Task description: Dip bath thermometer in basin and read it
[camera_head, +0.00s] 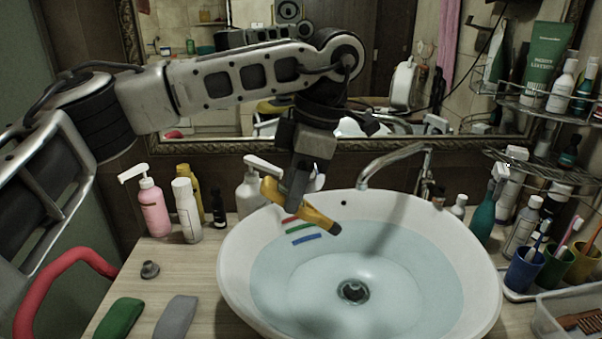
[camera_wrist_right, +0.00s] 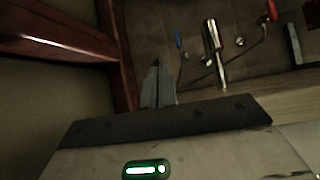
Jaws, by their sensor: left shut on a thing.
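My left gripper (camera_head: 296,192) is shut on the yellow bath thermometer (camera_head: 318,219) over the back left part of the basin. The thermometer is tilted, with its dark tip down to the right. I cannot tell whether the tip touches the water. The white basin (camera_head: 236,285) holds pale blue water with a drain (camera_head: 353,291) at the bottom. Red, green and blue bars (camera_head: 300,229) show beside the thermometer against the basin's inner wall; no reading is legible. My right gripper (camera_wrist_right: 158,85) shows only in the right wrist view, its fingers together and empty, away from the basin.
A faucet (camera_head: 395,161) reaches over the basin's back. Pink (camera_head: 154,208) and white (camera_head: 186,210) bottles stand left of it. A green soap-like block (camera_head: 119,318) and a grey one (camera_head: 177,318) lie at front left. Cups with toothbrushes (camera_head: 524,268) and shelves crowd the right.

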